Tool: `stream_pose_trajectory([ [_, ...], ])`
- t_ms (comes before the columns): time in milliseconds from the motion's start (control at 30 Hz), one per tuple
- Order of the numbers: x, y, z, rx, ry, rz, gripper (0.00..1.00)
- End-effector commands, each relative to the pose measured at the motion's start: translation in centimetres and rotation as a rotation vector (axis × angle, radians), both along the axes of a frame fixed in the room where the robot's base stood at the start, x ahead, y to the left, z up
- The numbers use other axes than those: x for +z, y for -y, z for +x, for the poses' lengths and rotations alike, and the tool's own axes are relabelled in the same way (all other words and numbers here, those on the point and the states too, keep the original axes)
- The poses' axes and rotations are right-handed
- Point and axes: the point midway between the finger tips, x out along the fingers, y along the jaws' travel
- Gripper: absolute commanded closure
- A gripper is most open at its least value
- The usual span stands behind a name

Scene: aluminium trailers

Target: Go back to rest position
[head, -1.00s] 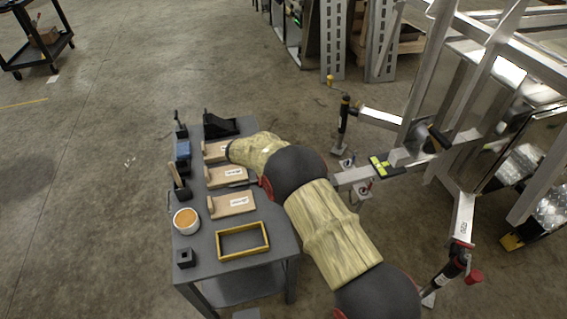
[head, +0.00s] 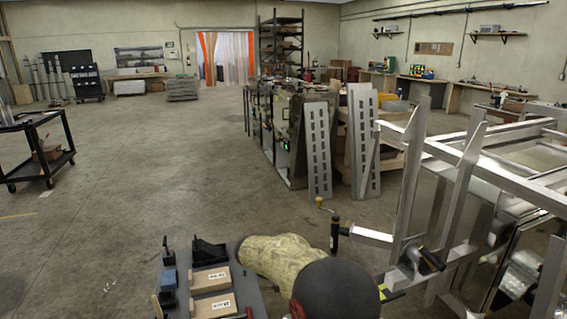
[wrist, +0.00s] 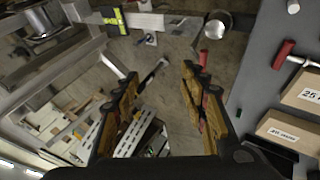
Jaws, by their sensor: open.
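My gripper (wrist: 163,85) shows in the wrist view with its two wood-coloured fingers spread apart. It is open, with nothing between the fingers. Beyond it lie the concrete floor and parts of the aluminium trailer frame. In the head view my arm, in a tan sleeve, reaches over the dark work table (head: 256,290) at the bottom. Labelled wooden blocks (head: 210,281) sit on the table left of the arm, and two also show at the right of the wrist view (wrist: 290,132).
A black cart (head: 40,150) is at far left. A red-handled tool (wrist: 284,54) lies on the table. Open floor fills the middle left.

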Motion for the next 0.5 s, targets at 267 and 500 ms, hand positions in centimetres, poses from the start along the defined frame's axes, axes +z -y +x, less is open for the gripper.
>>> stream_pose_trajectory([
  [267,12.6,8.1,-8.1,-0.095,-0.031,0.127,0.57],
  [500,20.0,13.3,-17.4,-0.149,-0.038,0.245,0.57],
])
